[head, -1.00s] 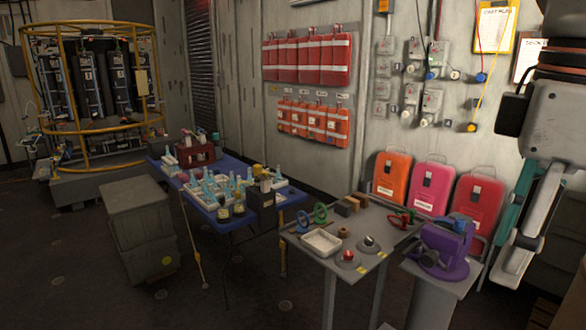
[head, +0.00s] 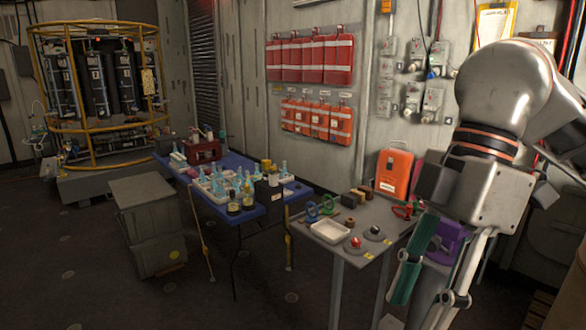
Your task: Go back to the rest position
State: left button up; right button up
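My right gripper (head: 432,297) hangs down at the right of the head view, below the white wrist of my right arm. My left gripper is not in view.
A grey table (head: 356,254) carries a white tray (head: 330,231), rings and domed buttons. A blue table (head: 219,208) holds bottles and racks, beside a grey crate (head: 150,235). An orange case (head: 394,172) stands by the wall.

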jog(key=s+a+f+n+g+y+b, duration=0.2)
jog(key=a+n+g+y, duration=0.65)
jog(key=a+y, duration=0.6)
jog(key=w+f+m+t+y, duration=0.2)
jog(key=w+m+t+y, duration=0.45)
jog(key=w+t, duration=0.4)
jog(key=w+d+f+m+t+h+b, duration=0.1)
jog(key=w+d+f+m+t+h, duration=0.2)
jog(key=f+m+t+h, duration=0.25)
jog(key=w+d+f+m+t+h, duration=0.3)
jog(key=d+f+m+t, duration=0.15)
jog(key=f+t, duration=0.35)
jog(key=w+d+f+m+t+h+b, duration=0.1)
jog(key=w+d+f+m+t+h, duration=0.25)
jog(key=f, duration=0.55)
jog(key=s+d+f+m+g+h, duration=0.1)
jog(key=s+d+f+g+h, duration=0.1)
jog(key=s+f, duration=0.4)
jog(key=s+d+f+m+g+h, duration=0.1)
jog(key=s+d+f+h, duration=0.3)
jog(key=f, duration=1.2)
jog(key=s+d+f+m+g+h, duration=0.1)
jog(key=s+d+f+g+h, duration=0.2)
jog(key=s+f, duration=0.6)
jog(key=shift+d+f+m+h+b, duration=0.25)
jog(key=shift+f+m+h+b, duration=0.15)
jog(key=shift+f, duration=0.5)
